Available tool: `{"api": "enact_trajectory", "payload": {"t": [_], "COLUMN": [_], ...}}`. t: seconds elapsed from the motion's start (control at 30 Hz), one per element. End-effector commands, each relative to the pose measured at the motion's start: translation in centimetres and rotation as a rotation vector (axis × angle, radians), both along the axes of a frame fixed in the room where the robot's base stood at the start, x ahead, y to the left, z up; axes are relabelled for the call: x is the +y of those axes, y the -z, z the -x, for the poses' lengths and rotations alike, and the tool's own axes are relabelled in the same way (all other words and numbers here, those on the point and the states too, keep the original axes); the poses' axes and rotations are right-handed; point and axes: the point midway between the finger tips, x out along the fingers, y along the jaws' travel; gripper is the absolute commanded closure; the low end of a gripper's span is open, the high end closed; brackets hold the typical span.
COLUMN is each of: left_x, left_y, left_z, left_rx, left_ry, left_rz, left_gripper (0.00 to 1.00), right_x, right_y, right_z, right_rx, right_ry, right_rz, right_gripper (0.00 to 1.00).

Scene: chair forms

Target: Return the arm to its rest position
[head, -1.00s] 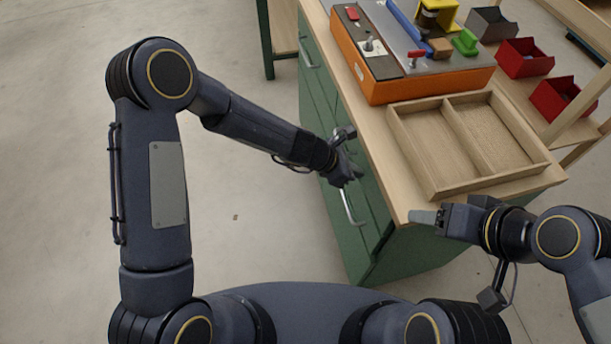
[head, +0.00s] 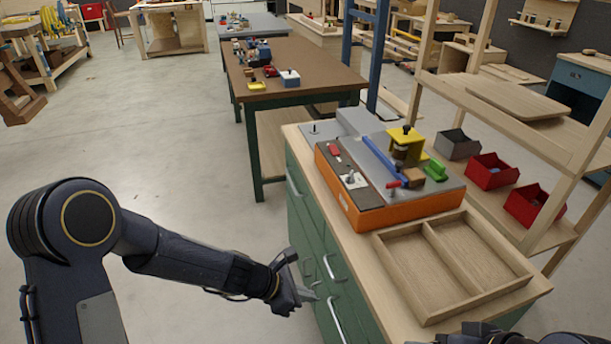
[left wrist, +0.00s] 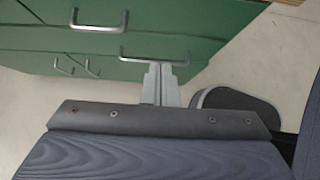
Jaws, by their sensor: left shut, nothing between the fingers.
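My left gripper (head: 308,296) is shut and empty, beside the drawer fronts of the green cabinet (head: 298,214). In the left wrist view its closed fingers (left wrist: 160,84) point toward the cabinet's green drawers (left wrist: 185,32), with a metal handle (left wrist: 154,58) just beyond them in the picture. Whether the fingers touch the handle cannot be told. My left arm reaches in from the left, bent at the elbow. Only a dark part of my right arm (head: 480,334) shows at the bottom edge of the head view; its fingers are out of sight.
On the cabinet top are an orange-sided fixture box (head: 385,213) and an empty two-part wooden tray (head: 400,275). Red bins (head: 490,172) and a grey bin (head: 455,145) sit on the shelf at right. A brown-topped table (head: 300,65) stands behind. The floor at left is open.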

Motion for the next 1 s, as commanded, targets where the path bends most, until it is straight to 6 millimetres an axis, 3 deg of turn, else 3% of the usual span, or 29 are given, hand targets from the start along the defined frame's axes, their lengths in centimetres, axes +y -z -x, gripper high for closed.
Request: {"api": "enact_trajectory", "payload": {"t": [0.13, 0.27, 0.4, 0.6, 0.77, 0.9, 1.0], "left_x": [0.6, 2.9, 6.7, 12.2, 16.4, 19.2, 20.6], "left_y": [-1.5, -6.4, -12.7, -18.5, -20.6, -20.9, -20.7], "left_z": [0.0, 0.6, 3.2, 9.0, 14.2, 17.9, 19.6], "left_rx": [-0.049, -0.221, -0.488, -0.813, -0.987, -1.057, -1.072], "left_ry": [0.033, 0.157, 0.371, 0.692, 0.942, 1.126, 1.216], "left_rz": [-0.004, -0.03, -0.118, -0.329, -0.549, -0.727, -0.815], "left_gripper": [1.0, 1.0, 1.0, 1.0, 1.0, 1.0, 1.0], "right_x": [0.0, 0.0, 0.0, 0.0, 0.0, 0.0, 0.0], "right_y": [-0.2, -0.8, -1.6, -2.6, -3.4, -3.9, -4.2], "right_z": [0.0, 0.0, 0.0, 0.0, 0.0, 0.0, 0.0], "right_rx": [0.0, 0.0, 0.0, 0.0, 0.0, 0.0, 0.0], "right_ry": [0.0, 0.0, 0.0, 0.0, 0.0, 0.0, 0.0], "right_rz": [0.0, 0.0, 0.0, 0.0, 0.0, 0.0, 0.0], "right_gripper": [0.39, 0.39, 0.39, 0.39, 0.39, 0.39, 0.39]}}
